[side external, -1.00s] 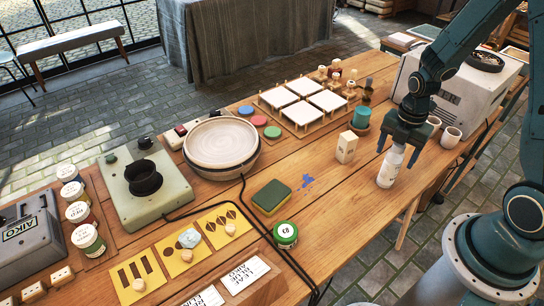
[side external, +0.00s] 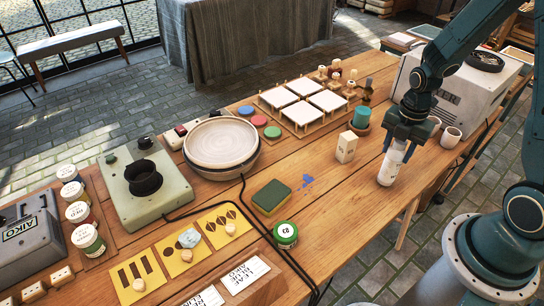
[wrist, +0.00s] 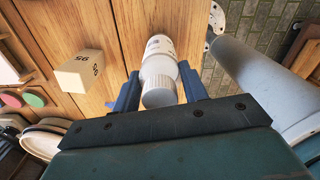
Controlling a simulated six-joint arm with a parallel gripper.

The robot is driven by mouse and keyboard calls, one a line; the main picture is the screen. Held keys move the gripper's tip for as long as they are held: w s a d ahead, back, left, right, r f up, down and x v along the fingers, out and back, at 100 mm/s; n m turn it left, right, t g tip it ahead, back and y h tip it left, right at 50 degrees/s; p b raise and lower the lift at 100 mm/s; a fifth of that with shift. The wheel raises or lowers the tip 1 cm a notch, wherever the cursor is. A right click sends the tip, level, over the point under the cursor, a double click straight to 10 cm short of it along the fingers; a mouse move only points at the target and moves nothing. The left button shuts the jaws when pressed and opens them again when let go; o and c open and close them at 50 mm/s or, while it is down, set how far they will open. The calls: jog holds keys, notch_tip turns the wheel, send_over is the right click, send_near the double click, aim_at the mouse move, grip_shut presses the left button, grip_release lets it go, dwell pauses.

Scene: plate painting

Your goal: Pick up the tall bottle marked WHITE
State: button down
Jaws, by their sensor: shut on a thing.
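The tall white bottle (side external: 388,168) stands upright on the wooden table (side external: 335,205), near its right edge in the side view. Its marking is too small to read there. My gripper (side external: 396,150) comes down from above and is shut on the bottle's upper part. In the wrist view the bottle (wrist: 160,62) lies between the two blue fingers of my gripper (wrist: 158,90), with its ribbed white cap toward the camera. The bottle's base appears to be on the table. Its far side is hidden.
A pale block marked with a number (side external: 346,147) stands left of the bottle. The table between is mostly clear.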

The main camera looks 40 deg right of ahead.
notch_tip(320, 180, up, 19)
dwell(0.6)
dwell(0.6)
